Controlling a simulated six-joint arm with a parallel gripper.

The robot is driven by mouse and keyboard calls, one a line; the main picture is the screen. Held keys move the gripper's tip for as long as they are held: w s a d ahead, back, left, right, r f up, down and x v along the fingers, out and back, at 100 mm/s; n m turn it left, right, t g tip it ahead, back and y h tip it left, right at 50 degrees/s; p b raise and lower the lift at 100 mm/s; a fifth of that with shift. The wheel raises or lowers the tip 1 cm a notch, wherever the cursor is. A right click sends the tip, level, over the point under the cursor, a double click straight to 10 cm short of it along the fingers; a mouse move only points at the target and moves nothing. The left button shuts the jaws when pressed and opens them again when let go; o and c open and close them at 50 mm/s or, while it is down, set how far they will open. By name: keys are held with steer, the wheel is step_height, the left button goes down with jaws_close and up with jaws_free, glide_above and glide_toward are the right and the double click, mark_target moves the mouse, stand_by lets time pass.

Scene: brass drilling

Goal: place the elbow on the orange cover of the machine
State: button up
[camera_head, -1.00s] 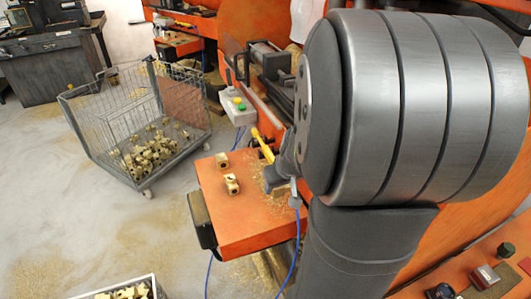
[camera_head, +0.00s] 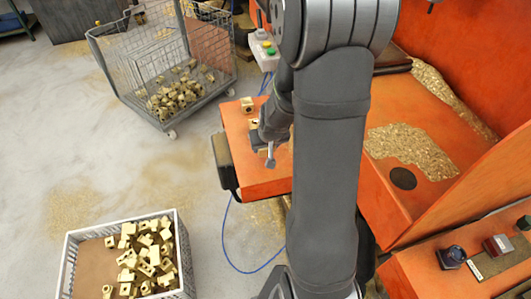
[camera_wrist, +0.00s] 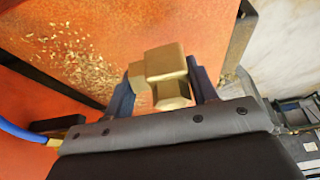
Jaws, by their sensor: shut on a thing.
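My gripper (camera_wrist: 162,86) is shut on a brass elbow (camera_wrist: 166,62), which sits between the two blue fingers in the wrist view. In the head view my gripper (camera_head: 270,156) is low over the orange cover (camera_head: 262,186), partly behind my arm. I cannot tell whether the held elbow touches the cover. In the wrist view the orange cover (camera_wrist: 45,30) fills the upper left, with brass chips on it. Another brass piece (camera_head: 247,104) stands on the cover's far part, and one more is mostly hidden by my gripper.
A wire cart (camera_head: 172,115) with several brass pieces stands at the back left. A white crate (camera_head: 68,262) of brass pieces is on the floor at front left. A button box (camera_head: 264,52) is beyond the cover. A blue cable (camera_head: 228,240) hangs beside it.

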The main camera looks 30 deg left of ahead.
mark_target(266, 153)
steer(key=shift+a+f, duration=0.15)
steer(key=shift+f, duration=1.9)
steer(key=shift+f, duration=0.1)
steer(key=o, duration=1.4)
steer(key=v, duration=1.2)
